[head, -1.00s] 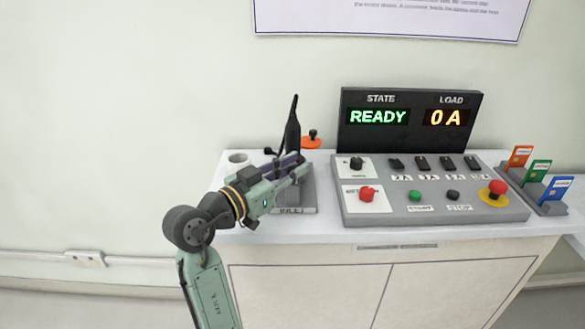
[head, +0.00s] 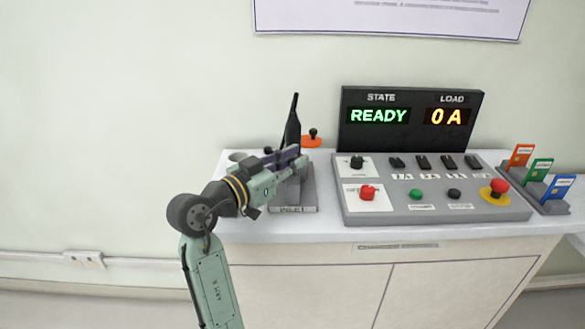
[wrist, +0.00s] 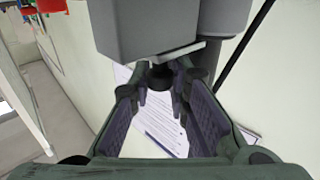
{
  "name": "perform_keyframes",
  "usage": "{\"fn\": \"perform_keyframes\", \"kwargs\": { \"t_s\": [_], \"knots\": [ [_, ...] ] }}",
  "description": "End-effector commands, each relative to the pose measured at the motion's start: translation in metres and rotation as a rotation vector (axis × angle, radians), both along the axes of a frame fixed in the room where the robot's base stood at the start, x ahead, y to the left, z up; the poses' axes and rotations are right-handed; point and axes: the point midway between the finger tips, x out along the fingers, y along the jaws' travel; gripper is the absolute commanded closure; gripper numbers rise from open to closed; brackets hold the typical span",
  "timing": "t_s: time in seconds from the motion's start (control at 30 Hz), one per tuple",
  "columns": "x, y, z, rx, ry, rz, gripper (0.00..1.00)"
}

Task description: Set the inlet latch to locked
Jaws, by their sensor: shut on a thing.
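The grey inlet block (head: 308,190) stands on the bench left of the control panel, with an INLET label on its front base. A black tapered plug or handle (head: 293,128) rises from it. My gripper (head: 298,158) is at the upper part of the block and hides part of it. In the wrist view my gripper (wrist: 161,92) is shut on a small dark knob, which I take to be the inlet latch (wrist: 160,76). The knob sits just below a grey block and a thin pale plate. The latch's position marks are not readable.
The control panel (head: 430,213) with switches and buttons is right of the inlet. Its display (head: 410,117) reads READY and 0 A. Coloured cards (head: 540,170) stand far right.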

Motion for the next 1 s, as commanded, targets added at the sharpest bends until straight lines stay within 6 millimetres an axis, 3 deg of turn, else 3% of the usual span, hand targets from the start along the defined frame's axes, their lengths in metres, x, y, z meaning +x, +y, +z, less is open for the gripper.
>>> {"fn": "perform_keyframes", "kwargs": {
  "t_s": [0.17,0.2,0.5,0.83,1.0],
  "knots": [
    [0.002,0.002,0.001,-0.003,-0.001,0.009,1.0],
    [0.002,0.002,0.001,-0.003,-0.001,0.009,0.83],
    [0.001,0.002,0.001,-0.002,-0.001,0.007,0.63],
    [0.0,0.003,0.001,-0.001,0.0,0.007,0.63],
    [-0.015,0.019,0.001,-0.002,-0.001,0.01,0.63]
  ]
}}
